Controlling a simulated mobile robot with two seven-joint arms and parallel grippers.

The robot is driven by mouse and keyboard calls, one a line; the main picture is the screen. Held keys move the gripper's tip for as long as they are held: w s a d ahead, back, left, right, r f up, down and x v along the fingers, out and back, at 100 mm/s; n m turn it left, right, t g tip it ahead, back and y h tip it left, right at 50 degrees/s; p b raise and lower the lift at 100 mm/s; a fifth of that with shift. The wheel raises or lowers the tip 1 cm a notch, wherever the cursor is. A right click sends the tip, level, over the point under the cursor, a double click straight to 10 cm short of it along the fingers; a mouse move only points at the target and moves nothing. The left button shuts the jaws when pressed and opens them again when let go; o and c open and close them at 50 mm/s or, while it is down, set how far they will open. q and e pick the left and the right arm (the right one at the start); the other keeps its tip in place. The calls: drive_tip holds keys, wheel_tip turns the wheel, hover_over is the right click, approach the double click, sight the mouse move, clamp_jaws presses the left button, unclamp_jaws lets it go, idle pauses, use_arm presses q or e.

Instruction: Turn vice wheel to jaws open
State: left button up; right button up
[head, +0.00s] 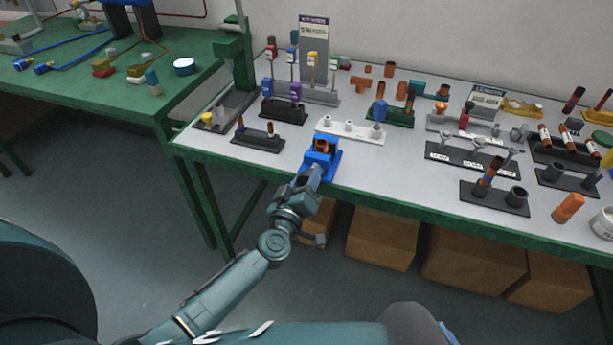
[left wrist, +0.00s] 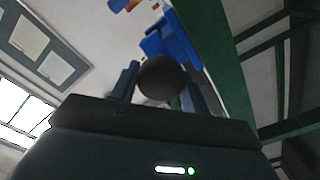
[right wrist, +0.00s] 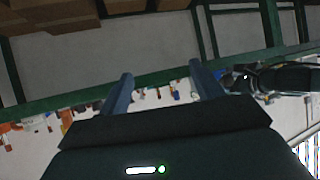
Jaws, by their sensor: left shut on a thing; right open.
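The blue vice (head: 323,157) stands at the front edge of the grey table top, with a copper-brown piece (head: 321,145) at its top between the jaws. My left gripper (head: 311,176) reaches it from the front, low at the table edge. In the left wrist view the dark round vice wheel (left wrist: 162,82) sits between the two fingers, which are shut on it. The blue vice body (left wrist: 172,42) shows just beyond it. In the head view the wheel is hidden by the gripper. My right gripper (right wrist: 164,86) is open and empty in the right wrist view, away from the vice.
A white holder (head: 350,131) stands behind the vice and a dark rack (head: 258,137) to its left. Several fittings and racks crowd the table to the right. Cardboard boxes (head: 382,238) stand beneath the green table edge. Floor at front left is clear.

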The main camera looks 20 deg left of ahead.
use_arm(q)
drive_tip(key=n, duration=0.4)
drive_tip(key=shift+f+n, duration=0.2)
drive_tip(key=shift+n, duration=0.1)
drive_tip(key=n+b, duration=0.1)
drive_tip(key=n, duration=0.2)
drive_tip(key=shift+n, duration=0.9)
use_arm(e)
drive_tip(key=shift+w+a, duration=0.15)
drive_tip(key=shift+a, duration=0.15)
drive_tip(key=shift+d+f, duration=0.1)
use_arm(q)
drive_tip(key=o, duration=1)
drive_tip(key=shift+c, duration=0.2)
drive_tip(key=s+b, duration=0.1)
drive_tip(key=s, duration=1.2)
drive_tip(key=shift+a, duration=0.3)
use_arm(e)
drive_tip(key=shift+f, duration=0.2)
